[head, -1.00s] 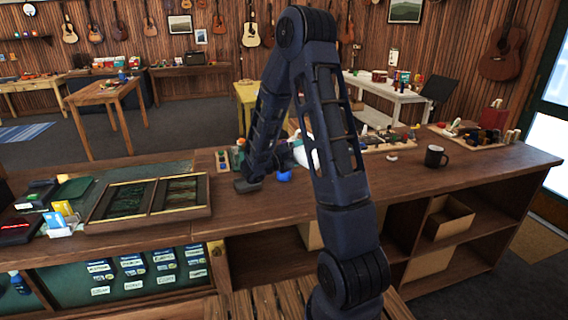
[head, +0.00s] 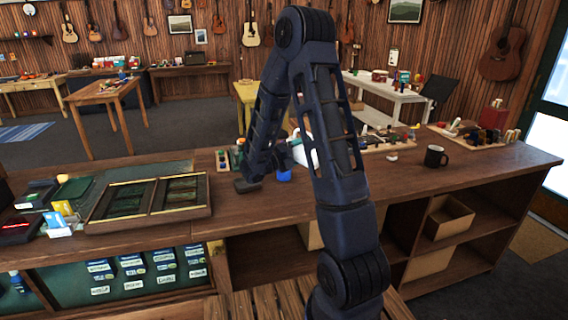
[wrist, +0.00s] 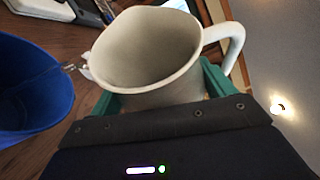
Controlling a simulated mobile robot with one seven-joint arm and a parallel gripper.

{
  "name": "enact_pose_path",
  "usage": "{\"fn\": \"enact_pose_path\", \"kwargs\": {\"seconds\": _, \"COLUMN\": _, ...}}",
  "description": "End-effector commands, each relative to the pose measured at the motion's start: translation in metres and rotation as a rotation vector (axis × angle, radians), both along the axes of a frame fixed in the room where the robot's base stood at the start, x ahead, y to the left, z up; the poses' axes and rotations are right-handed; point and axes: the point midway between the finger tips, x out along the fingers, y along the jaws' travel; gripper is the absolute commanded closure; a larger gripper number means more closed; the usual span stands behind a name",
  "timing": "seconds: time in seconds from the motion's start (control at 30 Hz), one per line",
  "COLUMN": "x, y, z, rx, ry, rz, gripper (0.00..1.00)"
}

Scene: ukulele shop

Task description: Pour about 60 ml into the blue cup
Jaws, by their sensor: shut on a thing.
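A white jug (wrist: 150,55) with a handle on the right and a spout on the left fills the middle of the wrist view. My gripper (wrist: 160,92) is shut on it, with green fingers on both sides. The jug is tilted, spout toward the blue cup (wrist: 35,90). A small clear bit, perhaps liquid, shows between spout and cup. I cannot see any liquid level in the jug or the cup. In the head view the blue cup (head: 284,175) stands on the counter just below the jug (head: 306,150), which my arm partly hides.
The wooden counter (head: 400,185) carries a framed tray (head: 150,197) at left, small bottles (head: 237,157) behind the gripper, and a black mug (head: 435,157) at right. A parts tray (head: 385,140) lies behind my arm. The counter between arm and mug is mostly clear.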

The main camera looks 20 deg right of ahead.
Motion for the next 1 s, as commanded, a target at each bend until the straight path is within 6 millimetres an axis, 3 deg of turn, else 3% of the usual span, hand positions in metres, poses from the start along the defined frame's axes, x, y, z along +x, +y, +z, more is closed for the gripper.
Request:
{"fn": "enact_pose_path", "kwargs": {"seconds": 0.33, "x": 0.0, "y": 0.0, "z": 0.0, "rx": 0.002, "ry": -0.004, "rz": 0.0, "gripper": 0.6}}
{"fn": "enact_pose_path", "kwargs": {"seconds": 0.53, "x": -0.015, "y": -0.012, "z": -0.009, "rx": 0.087, "ry": -0.112, "rz": -0.002, "gripper": 0.6}}
{"fn": "enact_pose_path", "kwargs": {"seconds": 0.73, "x": -0.016, "y": -0.013, "z": -0.019, "rx": 0.171, "ry": -0.22, "rz": 0.001, "gripper": 0.6}}
{"fn": "enact_pose_path", "kwargs": {"seconds": 1.0, "x": -0.017, "y": -0.014, "z": -0.017, "rx": 0.234, "ry": -0.3, "rz": 0.0, "gripper": 0.6}}
